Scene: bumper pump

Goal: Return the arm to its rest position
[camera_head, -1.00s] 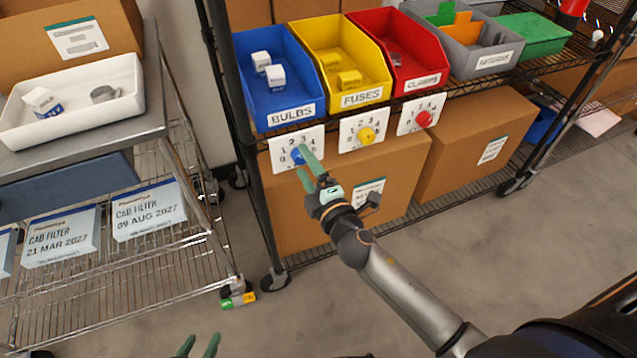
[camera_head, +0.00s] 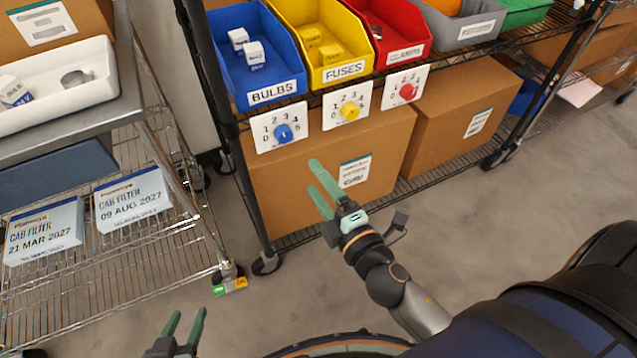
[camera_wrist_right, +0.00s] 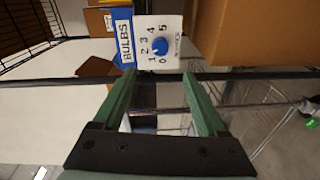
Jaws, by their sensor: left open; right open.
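My right gripper (camera_head: 320,185) is open and empty in the head view, in front of the cardboard box below the bins. Its two green fingers also show in the right wrist view (camera_wrist_right: 158,105), spread apart with nothing between them. The blue dial (camera_head: 284,132) under the BULBS bin is beyond the fingertips and apart from them. The blue dial also shows in the right wrist view (camera_wrist_right: 160,46), ahead of the fingers. My left gripper (camera_head: 186,322) is at the bottom edge of the head view, open, with its fingers pointing up.
The blue BULBS bin (camera_head: 262,88), yellow FUSES bin (camera_head: 340,72) and red bin (camera_head: 400,55) stand on the wire rack. Yellow (camera_head: 350,110) and red (camera_head: 405,92) dials hang below. A cart with a white tray (camera_head: 60,112) stands left. Open floor lies in front.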

